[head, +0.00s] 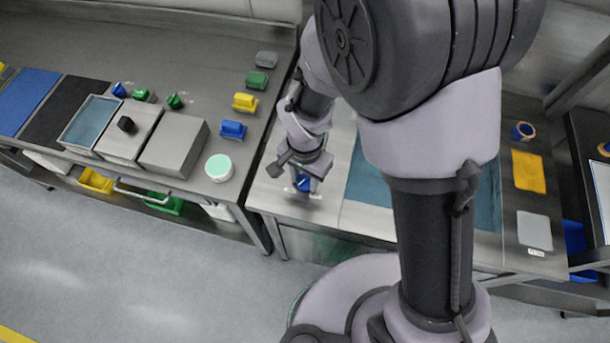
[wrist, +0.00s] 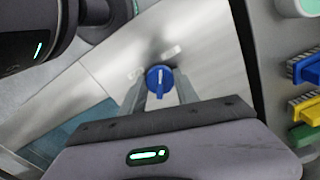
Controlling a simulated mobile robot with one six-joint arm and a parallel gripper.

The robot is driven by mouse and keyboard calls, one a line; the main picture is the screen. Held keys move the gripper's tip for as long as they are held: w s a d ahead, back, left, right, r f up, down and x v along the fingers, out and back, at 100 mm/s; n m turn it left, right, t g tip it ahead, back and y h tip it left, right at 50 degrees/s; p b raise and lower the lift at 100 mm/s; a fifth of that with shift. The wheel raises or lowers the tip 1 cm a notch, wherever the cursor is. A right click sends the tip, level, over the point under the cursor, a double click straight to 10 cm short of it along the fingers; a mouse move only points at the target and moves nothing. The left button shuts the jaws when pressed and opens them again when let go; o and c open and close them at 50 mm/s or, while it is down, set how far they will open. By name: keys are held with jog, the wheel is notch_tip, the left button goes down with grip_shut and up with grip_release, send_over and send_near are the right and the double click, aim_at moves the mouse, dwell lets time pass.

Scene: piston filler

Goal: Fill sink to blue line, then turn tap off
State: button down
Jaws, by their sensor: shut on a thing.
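A blue knob (head: 303,182) with a white pointer mark stands on the steel worktop, left of the sink. It also shows in the wrist view (wrist: 159,78), between my fingers. My gripper (wrist: 160,90) is shut on this knob from above. The sink (head: 370,180) is a teal area in the worktop, partly hidden behind my arm. A corner of the sink (wrist: 88,128) shows at the lower left of the wrist view. I cannot make out the blue line, the water level or the spout.
On the left bench (head: 190,55) are blue, green and yellow brushes, a round tub (head: 219,168) and steel boxes. A yellow cloth (head: 528,171), a grey cloth (head: 534,231) and a roll (head: 523,131) lie right of the sink. A gap separates the left bench from the sink worktop.

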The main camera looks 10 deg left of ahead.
jog(key=n, duration=0.8)
jog(key=shift+p, duration=0.3)
jog(key=n, duration=0.3)
jog(key=shift+n, duration=0.3)
jog(key=shift+n+p, duration=0.5)
jog(key=shift+n, duration=1.3)
jog(key=c, duration=0.9)
grip_release()
